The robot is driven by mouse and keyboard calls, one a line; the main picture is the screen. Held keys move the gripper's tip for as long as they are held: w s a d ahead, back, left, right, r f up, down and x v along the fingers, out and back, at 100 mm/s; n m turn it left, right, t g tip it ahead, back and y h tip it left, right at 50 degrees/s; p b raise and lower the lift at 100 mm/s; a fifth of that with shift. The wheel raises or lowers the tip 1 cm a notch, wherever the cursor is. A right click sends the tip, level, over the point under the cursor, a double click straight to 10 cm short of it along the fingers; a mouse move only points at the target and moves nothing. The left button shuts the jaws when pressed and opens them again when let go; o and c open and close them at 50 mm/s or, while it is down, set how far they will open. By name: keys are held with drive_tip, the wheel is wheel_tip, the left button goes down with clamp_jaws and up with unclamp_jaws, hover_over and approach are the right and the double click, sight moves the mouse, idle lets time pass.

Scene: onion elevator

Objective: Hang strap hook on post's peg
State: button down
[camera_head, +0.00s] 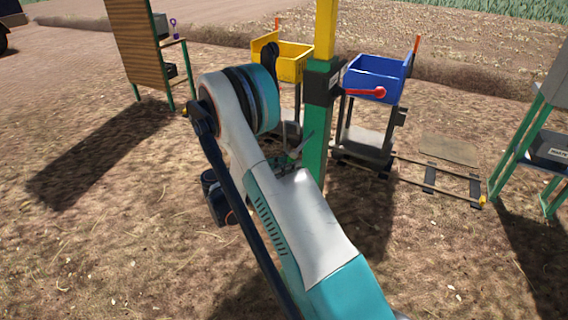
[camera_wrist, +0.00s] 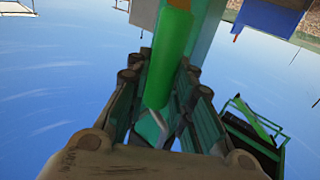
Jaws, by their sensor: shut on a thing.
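The post (camera_head: 314,150) stands upright behind my arm, yellow at the top and green below, with a dark bracket. My gripper (camera_wrist: 164,85) is shut on a green piece, which looks like the strap hook's grip (camera_wrist: 168,60). A bent grey metal part (camera_wrist: 181,130) shows between the fingers. In the head view, my arm hides most of the gripper, which is low beside the post's left side. The strap and the hook's open end cannot be made out.
A yellow bin (camera_head: 290,66) stands behind the post and a blue bin (camera_head: 375,80) on a dark stand to its right. A wooden board (camera_head: 135,45) with shelves is at the back left. A green-legged rack (camera_head: 520,150) is at the right. The left foreground is open ground.

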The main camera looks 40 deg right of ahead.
drive_tip(key=shift+s+d+f, duration=0.25)
drive_tip(key=shift+s+f, duration=0.4)
drive_tip(key=shift+s+d+f, duration=0.3)
drive_tip(key=shift+s+f, duration=0.35)
drive_tip(key=shift+s+d+f, duration=0.25)
drive_tip(key=shift+s+f, duration=0.4)
drive_tip(key=c, duration=1.3)
unclamp_jaws()
